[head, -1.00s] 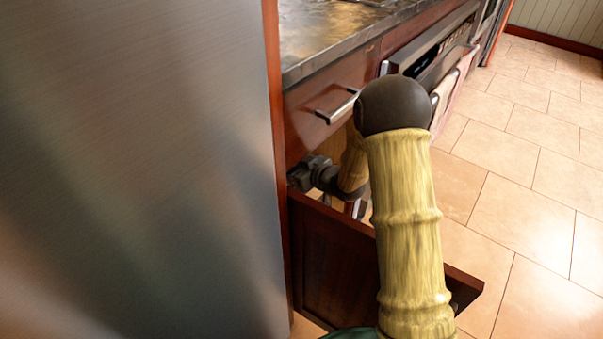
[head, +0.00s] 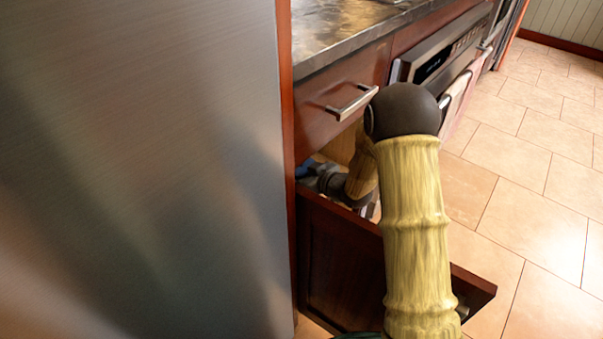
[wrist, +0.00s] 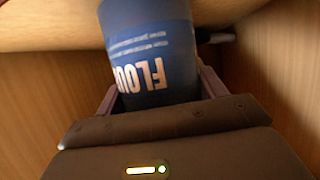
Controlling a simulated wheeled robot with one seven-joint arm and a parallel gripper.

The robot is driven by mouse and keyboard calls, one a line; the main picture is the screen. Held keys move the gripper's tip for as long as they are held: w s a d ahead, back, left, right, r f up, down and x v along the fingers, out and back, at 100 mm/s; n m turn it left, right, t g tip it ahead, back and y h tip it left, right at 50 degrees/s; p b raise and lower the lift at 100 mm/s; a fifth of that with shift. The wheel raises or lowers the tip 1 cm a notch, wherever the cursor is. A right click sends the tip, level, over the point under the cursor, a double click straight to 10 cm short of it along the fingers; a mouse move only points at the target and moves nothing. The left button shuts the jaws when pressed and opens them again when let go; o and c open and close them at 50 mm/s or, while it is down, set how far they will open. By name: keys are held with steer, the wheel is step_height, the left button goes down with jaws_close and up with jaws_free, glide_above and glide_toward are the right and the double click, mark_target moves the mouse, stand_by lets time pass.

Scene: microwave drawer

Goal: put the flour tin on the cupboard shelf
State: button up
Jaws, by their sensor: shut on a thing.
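The flour tin is dark blue with white FLOUR lettering that appears upside down in the wrist view (wrist: 150,45). My gripper (wrist: 157,92) is shut on it, with a finger on each side. In the head view a small blue patch of the tin (head: 305,168) shows beside my gripper (head: 328,178), inside the open cupboard below the counter. The pale wooden shelf surface (wrist: 50,22) runs behind the tin in the wrist view. I cannot tell whether the tin touches it. Most of the cupboard inside is hidden in the head view.
The open cupboard door (head: 335,270) stands below and beside my arm. A closed drawer with a bar handle (head: 352,102) is just above the opening. A tall steel panel (head: 140,170) fills the left. Wooden cupboard walls (wrist: 285,80) flank my gripper. The tiled floor at right is clear.

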steer(key=shift+f, duration=0.15)
steer(key=o, duration=1.1)
steer(key=shift+p+v, duration=3.1)
steer(key=shift+v, duration=5.65)
steer(key=shift+f, duration=0.15)
